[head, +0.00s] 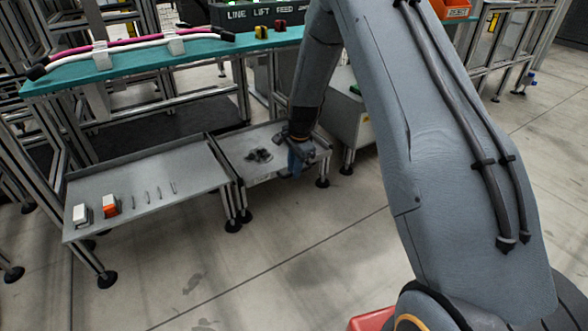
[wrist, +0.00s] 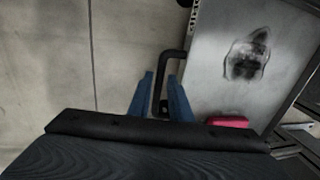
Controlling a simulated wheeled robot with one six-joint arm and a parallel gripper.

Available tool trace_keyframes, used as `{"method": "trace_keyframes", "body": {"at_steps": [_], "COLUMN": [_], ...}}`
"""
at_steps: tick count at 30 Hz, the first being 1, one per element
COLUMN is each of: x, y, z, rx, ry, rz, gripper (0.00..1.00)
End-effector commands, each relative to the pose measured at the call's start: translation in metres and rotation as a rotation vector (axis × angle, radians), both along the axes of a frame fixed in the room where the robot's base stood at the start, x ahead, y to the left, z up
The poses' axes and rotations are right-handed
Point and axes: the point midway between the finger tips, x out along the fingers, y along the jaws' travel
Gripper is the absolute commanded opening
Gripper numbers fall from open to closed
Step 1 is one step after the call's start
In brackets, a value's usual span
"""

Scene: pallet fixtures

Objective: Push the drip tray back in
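The drip tray (head: 235,143) is a shallow grey metal tray with a dark oily stain. It sits low, to the right of a longer metal shelf. In the wrist view the tray (wrist: 205,80) fills the upper right, and its black bar handle (wrist: 162,70) stands out from its near left edge. My gripper (head: 296,160) is at the tray's right end, partly hiding that end. In the wrist view my gripper's blue fingers (wrist: 161,82) are apart, one on each side of the handle bar. Small gaps seem to show, and I cannot tell whether either finger touches it.
The long low shelf (head: 140,195) holds a white block (head: 81,215), an orange-and-white block (head: 109,206) and several small rods. A teal-topped bench (head: 200,48) stands behind. A red object (wrist: 228,122) shows beside the fingers. The concrete floor (head: 300,240) in front is clear.

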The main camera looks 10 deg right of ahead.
Motion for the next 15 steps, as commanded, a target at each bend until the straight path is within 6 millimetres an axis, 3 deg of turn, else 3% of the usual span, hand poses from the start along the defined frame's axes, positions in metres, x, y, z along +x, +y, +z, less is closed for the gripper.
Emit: {"method": "trace_keyframes", "body": {"at_steps": [1, 3, 10, 15], "x": [0.0, 0.0, 0.001, 0.017], "y": [0.0, 0.0, 0.0, 0.006], "z": [0.0, 0.0, 0.0, 0.001], "rx": [0.0, 0.0, 0.0, 0.0], "ry": [0.0, 0.0, 0.0, -0.001], "rz": [0.0, 0.0, 0.0, 0.001], "gripper": [0.09, 0.0, 0.0, 0.0]}}
